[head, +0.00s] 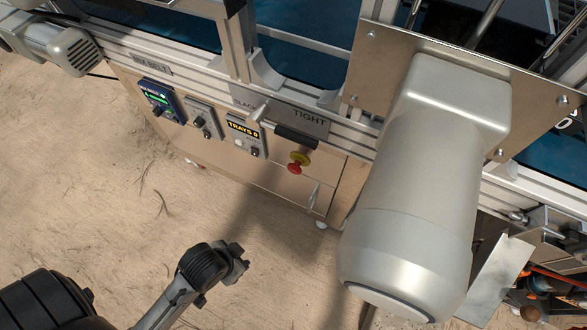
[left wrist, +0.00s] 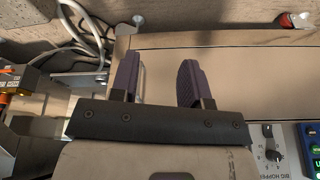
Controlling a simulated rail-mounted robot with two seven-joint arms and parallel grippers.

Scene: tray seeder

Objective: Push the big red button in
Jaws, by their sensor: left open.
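The red button (head: 295,168) sits on a yellow collar on the front of the beige cabinet, below the TIGHT label, in the head view. My left gripper (head: 240,262) is in front of and below the cabinet, apart from the button in the picture. In the left wrist view my left gripper (left wrist: 156,82) is open, its two dark fingers spread with nothing between them. The button does not show there; the gripper's body covers part of the cabinet front. My right gripper is not in view.
Left of the button are a TRAYS display (head: 243,136), a knob panel (head: 204,118) and a blue-framed display (head: 161,100). A black handle (head: 296,137) sits just above the button. A large silver motor housing (head: 420,190) stands to the right. The sandy floor (head: 110,210) is clear.

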